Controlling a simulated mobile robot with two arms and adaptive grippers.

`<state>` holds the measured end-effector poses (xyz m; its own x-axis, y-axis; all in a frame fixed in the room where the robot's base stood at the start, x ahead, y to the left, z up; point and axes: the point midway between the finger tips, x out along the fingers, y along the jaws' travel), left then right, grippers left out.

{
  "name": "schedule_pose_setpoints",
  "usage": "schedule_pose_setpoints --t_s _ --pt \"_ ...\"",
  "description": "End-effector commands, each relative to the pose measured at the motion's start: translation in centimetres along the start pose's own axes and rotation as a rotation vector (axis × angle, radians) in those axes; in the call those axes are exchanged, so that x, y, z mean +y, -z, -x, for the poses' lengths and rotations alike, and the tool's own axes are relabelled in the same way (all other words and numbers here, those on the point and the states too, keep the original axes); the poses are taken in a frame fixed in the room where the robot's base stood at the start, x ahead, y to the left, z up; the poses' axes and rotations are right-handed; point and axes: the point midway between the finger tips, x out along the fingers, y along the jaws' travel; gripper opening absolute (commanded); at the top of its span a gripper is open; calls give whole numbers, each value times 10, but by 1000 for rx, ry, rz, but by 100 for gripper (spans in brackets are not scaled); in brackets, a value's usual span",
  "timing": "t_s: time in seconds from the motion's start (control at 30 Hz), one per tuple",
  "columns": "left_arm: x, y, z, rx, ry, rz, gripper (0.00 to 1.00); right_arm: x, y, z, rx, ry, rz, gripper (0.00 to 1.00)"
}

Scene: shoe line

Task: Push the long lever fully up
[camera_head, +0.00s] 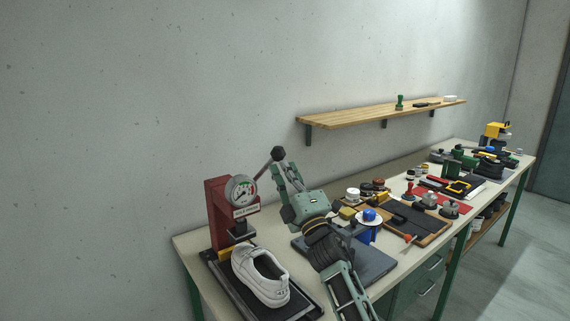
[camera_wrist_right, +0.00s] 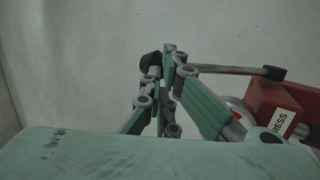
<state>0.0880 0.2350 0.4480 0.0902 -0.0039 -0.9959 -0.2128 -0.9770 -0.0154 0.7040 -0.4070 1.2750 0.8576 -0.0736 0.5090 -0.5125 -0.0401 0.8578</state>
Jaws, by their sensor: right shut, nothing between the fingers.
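The red press (camera_head: 216,205) stands at the near left end of the bench and also shows at the right of the wrist view (camera_wrist_right: 283,103). Its long grey lever (camera_head: 264,168) slants up to the right to a black knob (camera_head: 278,152). In the wrist view the lever (camera_wrist_right: 225,69) runs nearly level from the press to the dark knob (camera_wrist_right: 149,64), partly behind my fingers. My right gripper (camera_head: 283,168) is shut and empty, its fingertips (camera_wrist_right: 164,72) at the knob end of the lever. I cannot tell whether they touch. My left gripper is not in view.
A white shoe (camera_head: 262,276) sits on the press's dark base below the gauge (camera_head: 241,190). Tools and small parts crowd the bench to the right, with a blue-topped stand (camera_head: 369,216) near my arm. A wooden shelf (camera_head: 370,114) is on the wall.

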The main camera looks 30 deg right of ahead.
Motion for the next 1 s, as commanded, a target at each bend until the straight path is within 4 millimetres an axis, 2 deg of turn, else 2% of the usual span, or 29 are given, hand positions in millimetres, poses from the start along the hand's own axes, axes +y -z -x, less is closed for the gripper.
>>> schedule_pose_setpoints --t_s 0.47,0.7,1.0 --pt "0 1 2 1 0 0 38 1 0 -7 0 -1 0 0" --pt "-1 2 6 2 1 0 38 12 4 -31 0 -1 1 0" --pt "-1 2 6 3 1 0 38 11 3 -31 -1 -1 0 0"
